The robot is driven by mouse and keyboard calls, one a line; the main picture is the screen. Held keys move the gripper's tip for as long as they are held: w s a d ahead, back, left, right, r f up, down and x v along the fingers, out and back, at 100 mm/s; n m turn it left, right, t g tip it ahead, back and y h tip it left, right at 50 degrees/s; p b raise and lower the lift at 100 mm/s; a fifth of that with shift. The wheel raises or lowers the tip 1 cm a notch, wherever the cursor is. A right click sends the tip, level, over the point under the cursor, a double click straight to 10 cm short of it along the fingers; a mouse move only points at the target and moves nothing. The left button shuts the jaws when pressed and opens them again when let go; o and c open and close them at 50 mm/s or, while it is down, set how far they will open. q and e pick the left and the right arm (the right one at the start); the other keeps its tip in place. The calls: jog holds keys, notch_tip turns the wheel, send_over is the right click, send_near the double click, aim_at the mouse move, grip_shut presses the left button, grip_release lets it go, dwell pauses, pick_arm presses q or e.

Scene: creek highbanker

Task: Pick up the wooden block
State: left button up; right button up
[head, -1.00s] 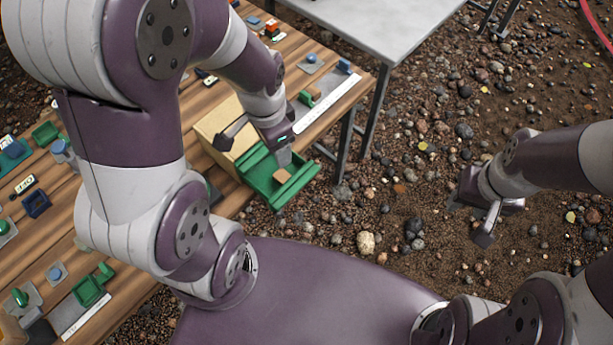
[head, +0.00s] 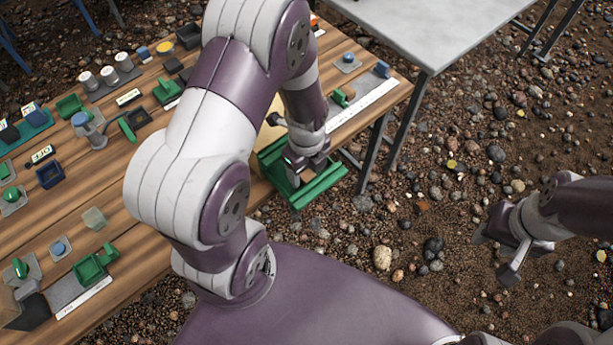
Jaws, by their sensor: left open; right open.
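My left gripper (head: 301,167) is open and points down over the green tray (head: 322,187) at the table's right edge. My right gripper (head: 497,256) is open and empty, out over the gravel at the right, well away from the table.
The wooden table (head: 160,215) carries several green, blue and grey fittings on the left, including a green bracket (head: 92,265). A grey metal table (head: 425,30) stands at the back. Pebbly ground (head: 440,200) lies open at the right.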

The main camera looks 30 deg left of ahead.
pick_arm(q)
jog(key=shift+w+f, duration=0.1)
jog(key=shift+f, duration=0.7)
jog(key=shift+r, duration=0.1)
jog(key=shift+c, duration=0.3)
jog(key=c, duration=1.1)
jog(key=shift+o, duration=0.2)
